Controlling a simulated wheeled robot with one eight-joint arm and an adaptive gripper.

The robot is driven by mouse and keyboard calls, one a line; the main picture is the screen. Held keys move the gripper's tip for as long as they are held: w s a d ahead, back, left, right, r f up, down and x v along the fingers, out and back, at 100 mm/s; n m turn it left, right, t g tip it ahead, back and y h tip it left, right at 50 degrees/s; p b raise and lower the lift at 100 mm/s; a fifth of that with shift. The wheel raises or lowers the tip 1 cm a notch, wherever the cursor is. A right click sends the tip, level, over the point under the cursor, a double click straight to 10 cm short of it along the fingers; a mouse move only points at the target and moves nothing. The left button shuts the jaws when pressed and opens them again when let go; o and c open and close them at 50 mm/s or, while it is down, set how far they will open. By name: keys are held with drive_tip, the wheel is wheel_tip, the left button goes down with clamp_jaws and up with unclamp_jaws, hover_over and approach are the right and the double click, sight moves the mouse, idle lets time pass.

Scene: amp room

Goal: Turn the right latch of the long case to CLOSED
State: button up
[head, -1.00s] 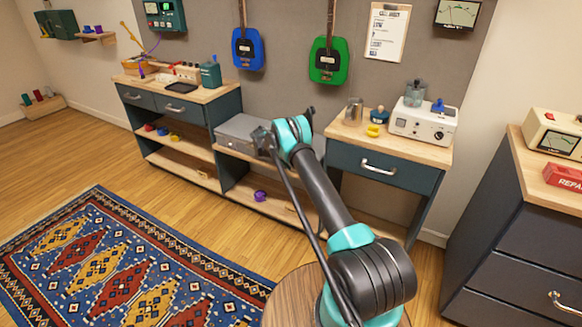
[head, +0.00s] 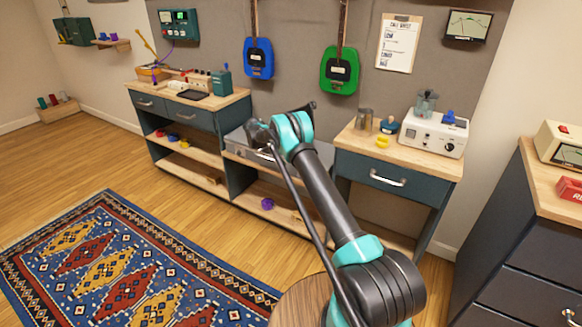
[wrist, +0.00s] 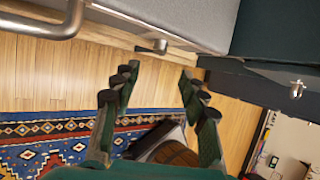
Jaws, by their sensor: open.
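The long case (head: 237,138) is a grey box lying on the middle shelf between the two wooden-topped benches. My arm covers much of it in the head view. In the wrist view the case (wrist: 195,18) fills the top, with a metal handle (wrist: 48,26) at upper left and a small metal latch (wrist: 153,46) on its face. The latch's label and setting cannot be read. My gripper (wrist: 160,78) is open and empty, its fingers on either side of the latch's line, apart from it. In the head view my gripper (head: 260,132) is in front of the case.
The right bench (head: 390,178) and left bench (head: 190,105) flank the case closely. A dark cabinet side and a small metal knob (wrist: 297,88) show at right in the wrist view. Shelves lie below; the patterned rug (head: 130,265) and floor are open.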

drive_tip(key=shift+a+r, duration=0.15)
drive_tip(key=shift+r, duration=0.05)
drive_tip(key=s+d+r+n+t+y, duration=0.2)
drive_tip(key=s+r+n, duration=0.1)
drive_tip(key=n, duration=1.5)
drive_tip(key=s+d+r+n+t+y, duration=0.1)
drive_tip(key=s+d+r+n+y, duration=0.2)
drive_tip(key=n, duration=1.4)
drive_tip(key=x, duration=1.6)
drive_tip(key=shift+w+a+f, duration=0.15)
drive_tip(key=shift+w+f, duration=0.15)
drive_tip(key=shift+w, duration=0.2)
